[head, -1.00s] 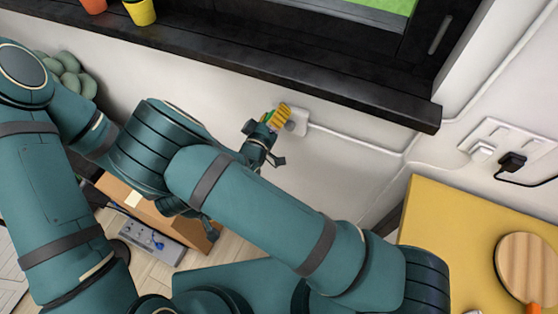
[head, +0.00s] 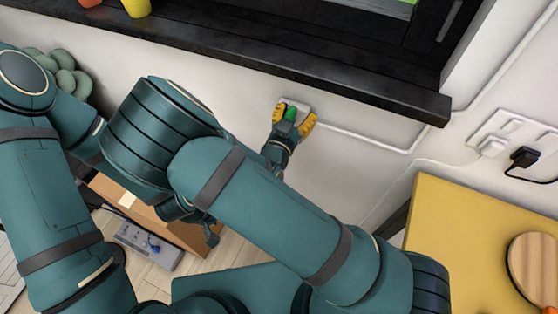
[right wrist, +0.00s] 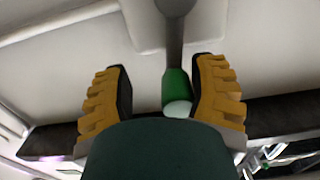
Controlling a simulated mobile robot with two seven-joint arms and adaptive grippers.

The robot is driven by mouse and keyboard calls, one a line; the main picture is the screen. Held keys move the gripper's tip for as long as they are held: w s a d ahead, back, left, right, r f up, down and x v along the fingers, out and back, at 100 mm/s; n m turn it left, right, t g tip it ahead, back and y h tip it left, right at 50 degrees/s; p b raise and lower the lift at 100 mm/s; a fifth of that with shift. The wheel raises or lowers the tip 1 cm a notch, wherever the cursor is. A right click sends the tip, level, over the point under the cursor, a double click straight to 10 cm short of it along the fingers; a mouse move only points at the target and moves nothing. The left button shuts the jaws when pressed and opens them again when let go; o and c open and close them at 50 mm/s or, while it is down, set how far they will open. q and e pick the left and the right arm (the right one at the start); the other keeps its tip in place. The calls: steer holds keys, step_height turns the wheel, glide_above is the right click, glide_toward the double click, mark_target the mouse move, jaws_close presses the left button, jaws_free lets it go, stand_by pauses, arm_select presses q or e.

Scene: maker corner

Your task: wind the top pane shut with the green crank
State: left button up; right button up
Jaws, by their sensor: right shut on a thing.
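The green crank handle (head: 291,113) is on the white wall below the window sill, at a small pale housing (head: 298,103). My right gripper (head: 294,121) is shut on it, with yellow-padded fingers either side. In the right wrist view the green grip (right wrist: 176,86) lies between the fingertips (right wrist: 160,88), nearer the right finger, with a grey crank arm (right wrist: 174,35) running up from it. The window (head: 385,35) shows only its lower part; the top pane cannot be made out. My left gripper (head: 212,235) is mostly hidden behind my arm links, its fingers unclear.
The dark sill (head: 230,62) juts out above the crank. A white conduit (head: 365,140) runs right along the wall to sockets with a black plug (head: 524,157). A yellow table (head: 450,230) stands at right; a cardboard box (head: 185,233) and power strip (head: 148,245) lie low left.

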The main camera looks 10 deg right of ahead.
steer(key=shift+s+d+f+m+b, duration=0.4)
steer(key=shift+d+m+b, duration=0.15)
steer(key=shift+m, duration=0.45)
steer(key=p+v, duration=0.1)
steer(key=v, duration=1.2)
steer(key=shift+s+a, duration=0.3)
steer(key=shift+r, duration=0.1)
